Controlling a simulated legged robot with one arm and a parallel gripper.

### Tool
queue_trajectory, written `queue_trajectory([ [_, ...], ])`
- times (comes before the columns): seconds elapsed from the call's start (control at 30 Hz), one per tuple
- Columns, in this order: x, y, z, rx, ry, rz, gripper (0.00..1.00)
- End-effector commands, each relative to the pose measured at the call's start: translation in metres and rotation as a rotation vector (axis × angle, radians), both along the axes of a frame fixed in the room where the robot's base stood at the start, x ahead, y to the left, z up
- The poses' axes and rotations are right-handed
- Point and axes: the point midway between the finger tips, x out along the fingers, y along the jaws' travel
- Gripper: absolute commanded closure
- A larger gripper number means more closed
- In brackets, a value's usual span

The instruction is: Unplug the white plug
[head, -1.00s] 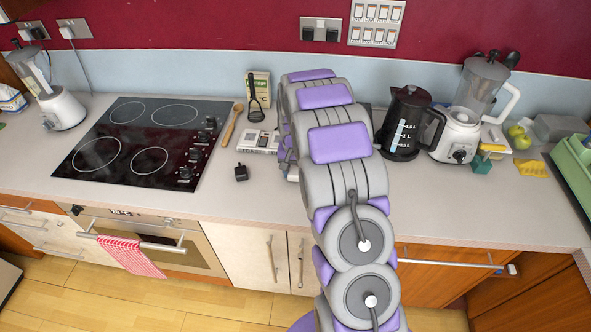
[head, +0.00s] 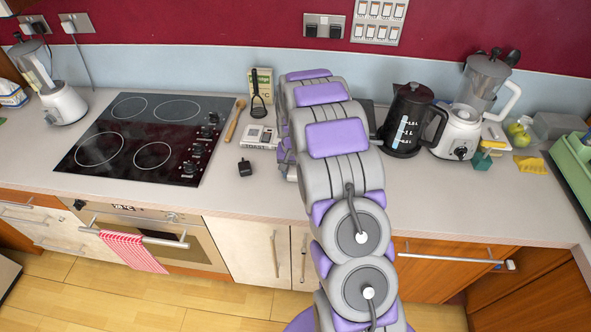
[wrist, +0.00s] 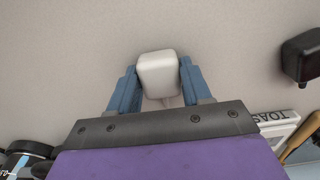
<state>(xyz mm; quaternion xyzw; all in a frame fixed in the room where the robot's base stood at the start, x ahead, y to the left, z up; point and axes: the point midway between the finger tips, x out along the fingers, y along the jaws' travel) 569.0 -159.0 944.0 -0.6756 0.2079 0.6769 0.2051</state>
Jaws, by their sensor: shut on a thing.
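In the wrist view a white plug (wrist: 157,74) sits between the two blue fingers of my gripper (wrist: 157,88), which is shut on it. Grey-beige counter (wrist: 60,50) shows behind the plug; I cannot tell whether the plug touches it. In the head view my arm hides my gripper and this plug.
A black plug (head: 245,167) lies on the counter left of my arm; it also shows in the wrist view (wrist: 301,54). A book (head: 258,137) and wooden spoon (head: 234,120) lie near the hob (head: 140,140). A black kettle (head: 406,122) and white blender (head: 460,130) stand right.

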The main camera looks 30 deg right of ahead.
Motion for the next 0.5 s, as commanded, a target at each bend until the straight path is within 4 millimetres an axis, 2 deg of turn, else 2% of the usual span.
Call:
queue_trajectory([
  [0.13,0.0001,-0.0037,-0.0025,0.004,0.000,-0.001,1.00],
  [0.17,0.0002,-0.0039,-0.0025,0.003,-0.001,-0.001,0.50],
  [0.43,0.0001,-0.0041,-0.0026,0.004,0.000,-0.001,0.24],
  [0.5,0.0001,-0.0036,-0.0024,0.003,-0.001,-0.001,0.22],
])
